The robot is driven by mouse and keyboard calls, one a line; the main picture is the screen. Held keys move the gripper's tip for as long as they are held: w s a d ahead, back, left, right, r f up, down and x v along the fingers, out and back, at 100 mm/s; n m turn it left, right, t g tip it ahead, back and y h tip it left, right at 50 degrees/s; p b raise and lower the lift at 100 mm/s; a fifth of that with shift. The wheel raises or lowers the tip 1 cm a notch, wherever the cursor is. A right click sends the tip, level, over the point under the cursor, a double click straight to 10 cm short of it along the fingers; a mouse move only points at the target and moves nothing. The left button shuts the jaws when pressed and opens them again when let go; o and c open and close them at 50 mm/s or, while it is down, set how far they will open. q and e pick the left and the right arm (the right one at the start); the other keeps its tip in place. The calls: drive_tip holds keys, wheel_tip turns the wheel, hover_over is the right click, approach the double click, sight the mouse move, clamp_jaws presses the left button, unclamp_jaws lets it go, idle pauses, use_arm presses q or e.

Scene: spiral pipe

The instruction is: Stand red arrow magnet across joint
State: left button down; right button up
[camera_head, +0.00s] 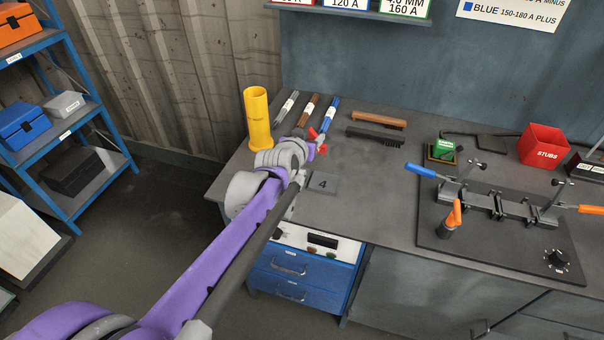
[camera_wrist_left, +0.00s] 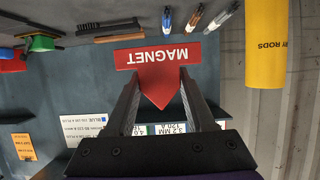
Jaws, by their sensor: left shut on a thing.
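My left gripper (camera_wrist_left: 158,78) is shut on the red arrow-shaped magnet (camera_wrist_left: 160,66), labelled MAGNET, which shows upside down in the left wrist view. In the head view only red edges of the magnet (camera_head: 318,139) show past my left gripper (camera_head: 303,166), over the back left part of the bench. The metal pipe (camera_head: 498,206) lies in a clamp fixture on a dark plate (camera_head: 445,240), well to the right and apart from the magnet. Its joint is too small to make out. My right gripper is not in view.
A yellow rod tube (camera_head: 257,115) stands close behind my left arm. Several rod bundles and two brushes (camera_head: 377,120) lie at the back. A blue-handled clamp (camera_head: 421,170), an orange-tipped tool (camera_head: 450,222) and a red STUBS bin (camera_head: 543,145) are at right. The bench middle (camera_head: 375,190) is clear.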

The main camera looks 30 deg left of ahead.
use_arm(q)
wheel_tip(320, 180, down, 10)
drive_tip(key=shift+r+b, duration=0.1)
drive_tip(key=shift+b, duration=0.7)
drive_tip(key=shift+f+b, duration=0.45)
drive_tip(key=shift+f, duration=0.2)
drive_tip(key=shift+c, duration=1.2)
unclamp_jaws()
